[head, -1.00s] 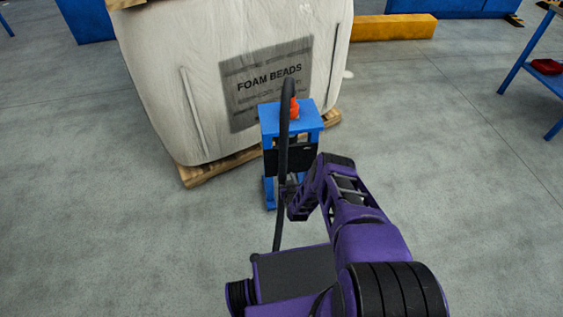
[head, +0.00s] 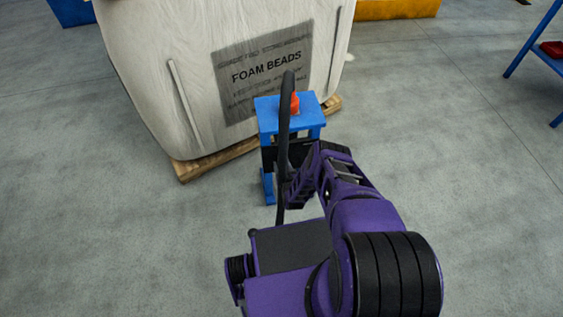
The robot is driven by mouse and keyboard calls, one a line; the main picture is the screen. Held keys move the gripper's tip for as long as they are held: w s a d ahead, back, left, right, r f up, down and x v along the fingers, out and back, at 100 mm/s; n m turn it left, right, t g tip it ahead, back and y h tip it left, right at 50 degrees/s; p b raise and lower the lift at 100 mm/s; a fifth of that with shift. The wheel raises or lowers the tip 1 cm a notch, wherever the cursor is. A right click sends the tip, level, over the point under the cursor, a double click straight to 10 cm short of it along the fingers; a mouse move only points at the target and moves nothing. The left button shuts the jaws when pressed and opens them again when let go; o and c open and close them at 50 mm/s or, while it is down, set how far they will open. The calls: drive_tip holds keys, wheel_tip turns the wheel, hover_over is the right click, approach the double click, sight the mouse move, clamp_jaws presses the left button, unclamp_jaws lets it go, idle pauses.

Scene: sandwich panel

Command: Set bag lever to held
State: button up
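A small blue stand (head: 268,112) stands in front of a large white bag (head: 160,85) labelled "FOAM BEADS". A small orange-red part (head: 295,102) sits upright on the stand's top; I cannot tell whether it is the bag lever, nor how a lever is set. A dark upright hose-like piece (head: 286,120) passes in front of the stand and partly covers it. My purple arm reaches up from the bottom right, and its end, my gripper (head: 292,190), is just in front of the stand's lower part. Its fingers are too small and dark to read, and contact is unclear.
The bag rests on a wooden pallet (head: 190,171). A yellow block (head: 395,8) and a blue one (head: 70,10) are at the back. A blue table (head: 535,38) with a red item (head: 552,48) is at the right. The grey floor on both sides is clear.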

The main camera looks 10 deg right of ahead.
clamp_jaws()
idle(0.3)
idle(1.2)
